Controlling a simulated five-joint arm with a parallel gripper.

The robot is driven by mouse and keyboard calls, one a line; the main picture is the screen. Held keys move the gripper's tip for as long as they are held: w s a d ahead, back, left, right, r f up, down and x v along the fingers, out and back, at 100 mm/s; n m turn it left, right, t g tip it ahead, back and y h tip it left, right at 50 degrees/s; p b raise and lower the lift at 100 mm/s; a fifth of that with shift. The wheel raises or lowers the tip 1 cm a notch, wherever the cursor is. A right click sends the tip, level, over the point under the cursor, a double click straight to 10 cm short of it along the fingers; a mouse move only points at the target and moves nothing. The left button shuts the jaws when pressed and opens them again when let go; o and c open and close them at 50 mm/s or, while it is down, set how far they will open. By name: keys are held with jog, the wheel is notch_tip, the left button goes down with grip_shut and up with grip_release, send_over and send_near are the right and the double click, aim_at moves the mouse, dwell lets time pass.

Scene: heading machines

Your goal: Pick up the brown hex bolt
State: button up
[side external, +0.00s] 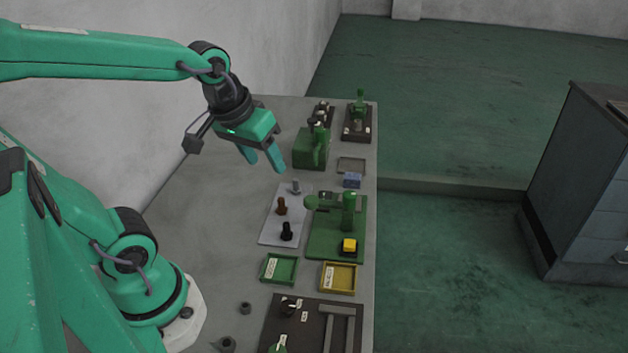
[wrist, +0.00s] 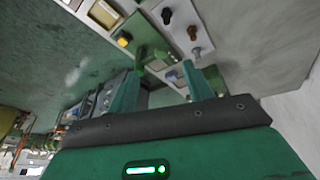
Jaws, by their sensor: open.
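The brown hex bolt (side external: 281,205) stands on a light grey plate (side external: 267,232), between a grey bolt (side external: 295,187) and a black bolt (side external: 286,231). In the wrist view the brown bolt (wrist: 192,32) is near the top, beyond the fingertips and a little to the right, with the grey bolt (wrist: 197,52) nearer my gripper. My gripper (side external: 265,164) is open and empty, above the table and behind the bolts in the side view, apart from them. Its two green fingers also show in the wrist view (wrist: 162,72).
A green machine with a yellow button (side external: 349,246) stands right of the plate. A green tray (side external: 279,269) and a yellow tray (side external: 339,277) lie in front. Another green machine (side external: 311,150) stands behind. The table left of the plate is clear.

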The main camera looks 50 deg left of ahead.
jog(key=w+a+f+n+g, duration=0.2)
jog(key=w+a+f+n, duration=0.3)
jog(key=w+f+n, duration=0.15)
jog(key=n+g, duration=0.2)
jog(key=n, duration=0.4)
send_over(281, 199)
jog(key=f, duration=0.6)
jog(key=shift+s+d+f, duration=0.1)
jog(key=shift+d+f, duration=0.25)
jog(key=shift+f, duration=0.05)
jog(key=shift+a+f+n, duration=0.25)
jog(key=shift+a+f, duration=0.05)
jog(key=shift+f, duration=0.3)
jog(key=shift+f, duration=0.1)
jog(key=shift+f, duration=1.2)
jog(key=shift+f, duration=0.1)
jog(key=shift+f, duration=2.45)
jog(key=shift+a, duration=0.1)
jog(key=shift+c, duration=0.4)
